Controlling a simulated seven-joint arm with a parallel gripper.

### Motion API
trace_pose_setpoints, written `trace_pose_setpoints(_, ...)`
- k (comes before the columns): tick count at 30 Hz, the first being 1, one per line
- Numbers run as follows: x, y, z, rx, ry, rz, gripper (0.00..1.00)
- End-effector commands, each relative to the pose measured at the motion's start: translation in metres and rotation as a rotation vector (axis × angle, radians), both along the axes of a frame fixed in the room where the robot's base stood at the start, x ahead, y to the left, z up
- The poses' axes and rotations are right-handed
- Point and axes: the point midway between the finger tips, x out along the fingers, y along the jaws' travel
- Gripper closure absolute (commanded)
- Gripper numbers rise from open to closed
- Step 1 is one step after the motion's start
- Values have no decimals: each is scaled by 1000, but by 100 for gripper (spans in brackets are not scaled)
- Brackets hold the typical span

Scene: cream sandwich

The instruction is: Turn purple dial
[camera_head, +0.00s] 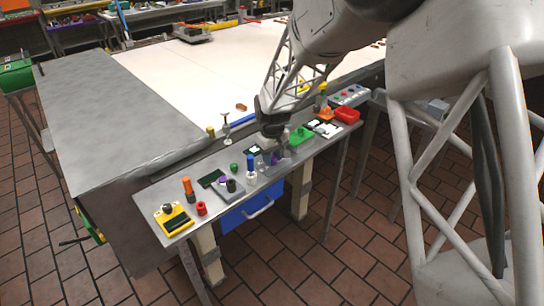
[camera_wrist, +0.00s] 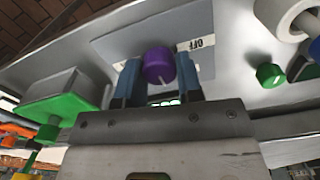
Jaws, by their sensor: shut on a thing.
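The purple dial (camera_wrist: 159,66) shows in the wrist view, mounted on a grey panel (camera_wrist: 120,45) with an "OFF" label (camera_wrist: 203,42) to its right. A light line marks the dial's face. My gripper (camera_wrist: 159,76) has one blue finger on each side of the dial and is shut on it. In the head view my gripper (camera_head: 273,140) reaches down to the bench top among the small items and mostly hides the dial and its panel there.
A green bin (camera_head: 301,138) and a red bin (camera_head: 346,115) stand to the right of my gripper. A blue-topped bottle (camera_head: 250,166), a green knob (camera_head: 234,167) and a grey block (camera_head: 233,193) stand to its left. A yellow device (camera_head: 174,222) sits at the bench's near left end.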

Motion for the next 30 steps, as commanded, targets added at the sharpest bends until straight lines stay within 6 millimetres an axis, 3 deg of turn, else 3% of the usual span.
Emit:
trace_pose_setpoints(15,1,-1,1,1,-1,-434,90)
trace_pose_setpoints(30,1,-1,1,1,-1,-556,90)
